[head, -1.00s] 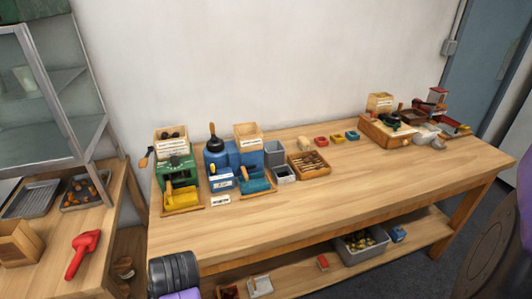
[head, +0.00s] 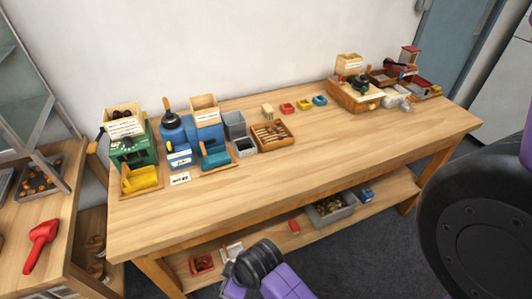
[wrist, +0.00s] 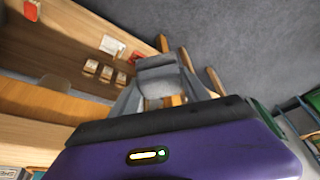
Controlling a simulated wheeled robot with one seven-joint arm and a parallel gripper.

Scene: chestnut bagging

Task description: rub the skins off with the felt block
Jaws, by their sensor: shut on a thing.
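My gripper (wrist: 160,78) shows in the wrist view, its grey fingers closed around a grey block-like thing (wrist: 156,64). This may be the felt block, but its material cannot be made out. Light wood shows behind and between the fingers. In the head view my purple and black arm is at the bottom edge, in front of the table, and the held thing is not clear. Dark chestnut-like pieces (head: 122,112) sit in the hopper of a green machine (head: 132,148). A small cream block (head: 267,111) stands on the bench behind the wooden tray (head: 291,139).
The long wooden table (head: 330,155) has a clear front and middle. A blue machine (head: 178,138) stands at the left, a wooden box with tools (head: 355,95) at the far right. A grey crate (head: 348,216) stands on the lower shelf. A red scoop-like tool (head: 42,238) lies on the left bench.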

